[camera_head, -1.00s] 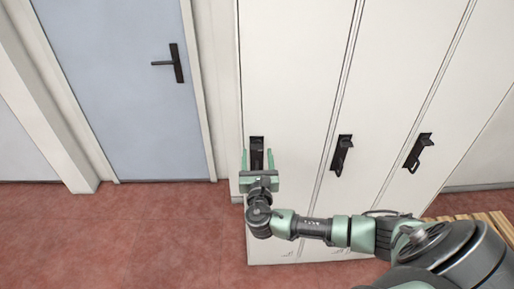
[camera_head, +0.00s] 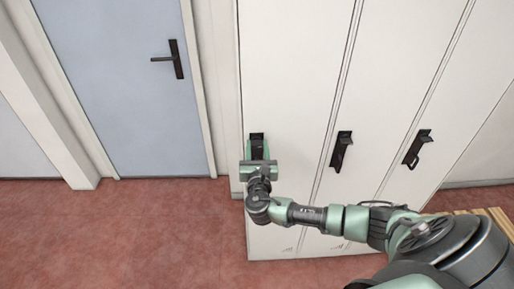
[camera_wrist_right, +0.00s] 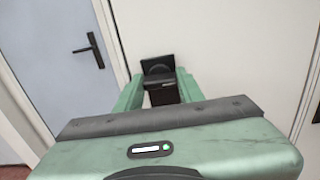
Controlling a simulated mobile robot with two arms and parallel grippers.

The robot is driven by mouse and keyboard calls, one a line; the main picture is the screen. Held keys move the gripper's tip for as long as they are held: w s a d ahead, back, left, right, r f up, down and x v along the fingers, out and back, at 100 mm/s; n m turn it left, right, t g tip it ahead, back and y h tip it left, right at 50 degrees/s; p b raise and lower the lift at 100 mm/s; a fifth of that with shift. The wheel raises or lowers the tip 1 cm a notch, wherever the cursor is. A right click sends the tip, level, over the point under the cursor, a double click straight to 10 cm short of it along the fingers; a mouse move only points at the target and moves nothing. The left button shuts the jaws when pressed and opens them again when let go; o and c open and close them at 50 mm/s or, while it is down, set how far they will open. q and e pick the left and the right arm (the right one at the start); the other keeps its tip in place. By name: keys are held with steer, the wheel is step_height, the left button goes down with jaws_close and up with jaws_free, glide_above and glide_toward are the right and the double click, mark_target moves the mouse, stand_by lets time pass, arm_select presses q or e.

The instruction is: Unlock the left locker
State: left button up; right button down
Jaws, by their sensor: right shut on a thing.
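The left locker (camera_head: 290,90) is the leftmost of three tall white locker doors, and its door is flush with the front. Its black latch (camera_head: 257,140) is partly hidden behind my right gripper (camera_head: 258,158). In the right wrist view, the green fingers of my right gripper (camera_wrist_right: 160,88) stand on both sides of the dark latch (camera_wrist_right: 158,66) and are shut on it. The lower part of the latch is hidden by the gripper body. My left gripper is in neither view.
The middle locker has a black latch (camera_head: 341,150), and the right locker has another (camera_head: 417,148). A blue door (camera_head: 115,80) with a black handle (camera_head: 170,60) is at the left. Wooden slats (camera_head: 490,217) show at the right edge. The red floor at the left is clear.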

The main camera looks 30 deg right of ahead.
steer(key=shift+f, duration=0.1)
steer(key=shift+m+b, duration=6.5)
steer(key=shift+m, duration=2.4)
steer(key=c, duration=0.9)
jaws_free()
steer(key=shift+s, duration=0.1)
